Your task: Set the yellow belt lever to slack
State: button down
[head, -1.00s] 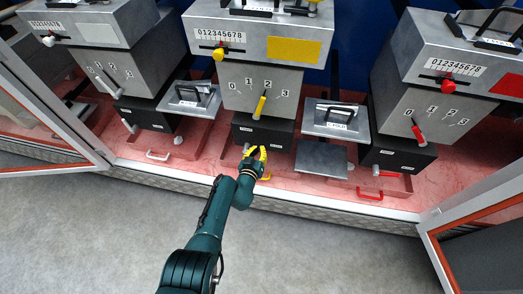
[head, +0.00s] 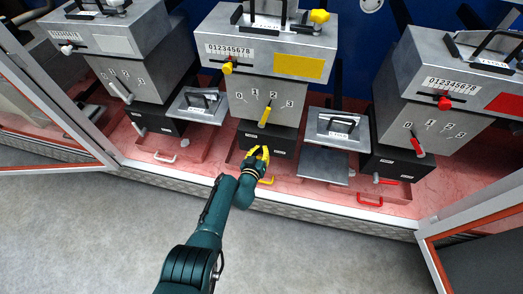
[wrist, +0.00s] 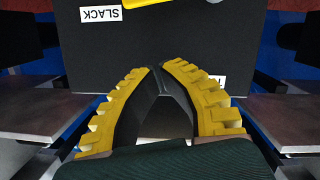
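The yellow station's black belt box (head: 283,137) stands under its grey housing, with small white labels on its front. My gripper (head: 259,149) is in front of this box and covers its lower left part. In the wrist view a SLACK label (wrist: 100,14) appears upside down on the black face. A yellow bar (wrist: 145,2) beside it is cut by the top edge; it may be the belt lever. The lever is not clear in the head view. My gripper's yellow-backed fingers (wrist: 158,67) converge at the tips, with nothing visible between them.
A yellow handle (head: 266,181) sits on the tray below the box. The yellow numbered lever (head: 265,114) is above on the housing. Grey plates (head: 323,166) flank the box on the right. Open cabinet doors (head: 55,140) stand at both sides.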

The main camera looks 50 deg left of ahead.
jog(key=p+v, duration=0.8)
jog(key=v, duration=0.2)
jog(key=shift+w+f, duration=0.1)
jog(key=shift+d, duration=0.1)
